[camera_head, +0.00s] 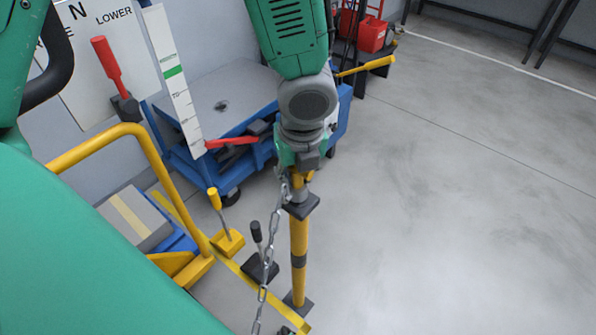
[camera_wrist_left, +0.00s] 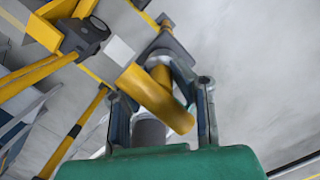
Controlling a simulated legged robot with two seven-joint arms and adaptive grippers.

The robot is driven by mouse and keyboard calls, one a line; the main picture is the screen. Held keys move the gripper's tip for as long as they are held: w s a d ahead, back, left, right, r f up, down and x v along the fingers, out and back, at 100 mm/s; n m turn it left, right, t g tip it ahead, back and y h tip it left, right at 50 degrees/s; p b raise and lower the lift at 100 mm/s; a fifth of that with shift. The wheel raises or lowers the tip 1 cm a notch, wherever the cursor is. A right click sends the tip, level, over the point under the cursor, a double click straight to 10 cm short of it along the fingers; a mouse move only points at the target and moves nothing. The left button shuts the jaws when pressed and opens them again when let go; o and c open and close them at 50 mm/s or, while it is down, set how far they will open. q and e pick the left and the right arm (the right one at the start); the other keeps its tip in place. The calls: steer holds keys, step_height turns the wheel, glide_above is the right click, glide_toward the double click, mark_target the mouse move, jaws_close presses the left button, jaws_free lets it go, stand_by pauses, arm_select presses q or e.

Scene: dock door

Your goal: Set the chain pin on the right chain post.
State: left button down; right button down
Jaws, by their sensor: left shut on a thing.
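My left gripper (camera_head: 299,168) is shut on the chain pin, directly over the right chain post (camera_head: 299,240) in the head view. The post is yellow with a dark collar near its top and a dark foot. Between the fingers, the pin's yellow part (camera_wrist_left: 160,98) shows in the left wrist view, along with a grey cylinder near the palm. A grey chain (camera_head: 268,255) hangs from beside the gripper down past the post's left side. The pin's lower end is largely hidden, so I cannot tell whether it sits in the post. My right gripper is not in view.
Left of the post stand a black-knobbed lever (camera_head: 259,262) and a yellow lever (camera_head: 222,225). A yellow rail (camera_head: 150,150) curves at the left. A blue cart (camera_head: 225,105) with a red handle stands behind. The floor to the right is clear.

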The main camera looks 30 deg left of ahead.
arm_select(q)
steer(key=shift+d+r, duration=0.1)
steer(key=shift+d, duration=0.2)
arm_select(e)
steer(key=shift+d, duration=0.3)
arm_select(q)
steer(key=shift+a, duration=0.25)
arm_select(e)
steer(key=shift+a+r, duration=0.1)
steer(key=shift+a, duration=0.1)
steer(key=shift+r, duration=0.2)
arm_select(q)
steer(key=shift+d+p, duration=0.2)
steer(key=shift+p, duration=0.2)
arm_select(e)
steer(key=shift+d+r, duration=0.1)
arm_select(q)
steer(key=shift+f+b, duration=0.35)
steer(key=shift+f, duration=0.25)
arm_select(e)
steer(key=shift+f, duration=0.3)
arm_select(q)
steer(key=c, duration=1.6)
jaws_free()
steer(key=shift+c, duration=0.2)
steer(key=shift+r, duration=0.1)
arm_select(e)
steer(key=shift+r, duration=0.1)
